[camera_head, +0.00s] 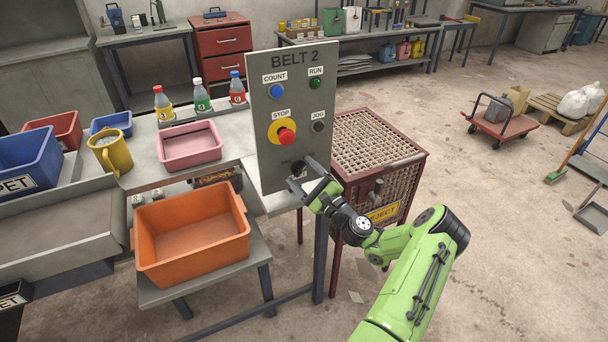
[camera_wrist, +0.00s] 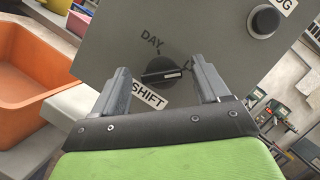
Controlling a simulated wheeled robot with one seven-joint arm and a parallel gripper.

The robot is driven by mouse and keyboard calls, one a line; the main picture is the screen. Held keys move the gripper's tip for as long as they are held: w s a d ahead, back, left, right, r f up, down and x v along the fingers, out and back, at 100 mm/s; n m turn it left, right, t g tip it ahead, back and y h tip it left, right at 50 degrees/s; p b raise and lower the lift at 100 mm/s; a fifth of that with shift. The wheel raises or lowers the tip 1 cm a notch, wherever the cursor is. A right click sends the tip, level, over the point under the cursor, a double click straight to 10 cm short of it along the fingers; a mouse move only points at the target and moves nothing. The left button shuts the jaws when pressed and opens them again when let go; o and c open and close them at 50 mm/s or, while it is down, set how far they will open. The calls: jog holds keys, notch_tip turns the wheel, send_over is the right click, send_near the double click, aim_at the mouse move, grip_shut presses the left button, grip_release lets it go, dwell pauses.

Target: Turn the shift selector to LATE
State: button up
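The grey BELT 2 panel (camera_head: 291,100) stands upright at the bench end. Its black shift selector (camera_wrist: 158,68) is near the bottom, with a SHIFT label (camera_wrist: 148,101) below it. DAY is printed at the selector's upper left; a mark at its upper right is mostly hidden by a finger, so I cannot read it. The selector's white pointer line lies toward the right in the wrist view. My gripper (camera_wrist: 161,74) is open, with one finger on each side of the selector and gaps visible. In the head view my gripper (camera_head: 309,172) covers most of the selector.
On the panel above are a red STOP button (camera_head: 286,136), a black JOG button (camera_head: 318,127), a blue COUNT button (camera_head: 278,90) and a green RUN button (camera_head: 315,83). A red mesh REJECT cage (camera_head: 375,150) stands close behind my arm. An orange bin (camera_head: 190,235) is left.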

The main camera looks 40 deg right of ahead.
jog(key=p+v, duration=0.1)
jog(key=v, duration=1.4)
jog(key=shift+s, duration=0.4)
jog(key=shift+f, duration=0.1)
jog(key=w+a+r+n+g+y+p, duration=0.1)
jog(key=w+a+r+n+g+y, duration=0.15)
jog(key=a+n+g, duration=0.45)
jog(key=w+a+r+n+g+y+p, duration=0.1)
jog(key=a+r+n+g+y, duration=0.15)
jog(key=a+n, duration=0.4)
jog(key=w+a+r+n+g+y+p, duration=0.1)
jog(key=w+a+r+n+g+y, duration=0.15)
jog(key=a+n+g, duration=0.55)
jog(key=s+a+r+n+t+h+p, duration=0.1)
jog(key=s+a+r+n+h+p, duration=0.1)
jog(key=s+r, duration=0.6)
jog(key=s+a+r+n+t+h+p, duration=0.1)
jog(key=s+a+r+n+h+p, duration=0.1)
jog(key=s+a+r+h, duration=0.3)
jog(key=s+a+r+n, duration=0.1)
jog(key=s+a+r, duration=0.1)
jog(key=s+r, duration=0.1)
jog(key=shift+s+r, duration=0.25)
jog(key=shift+s, duration=0.3)
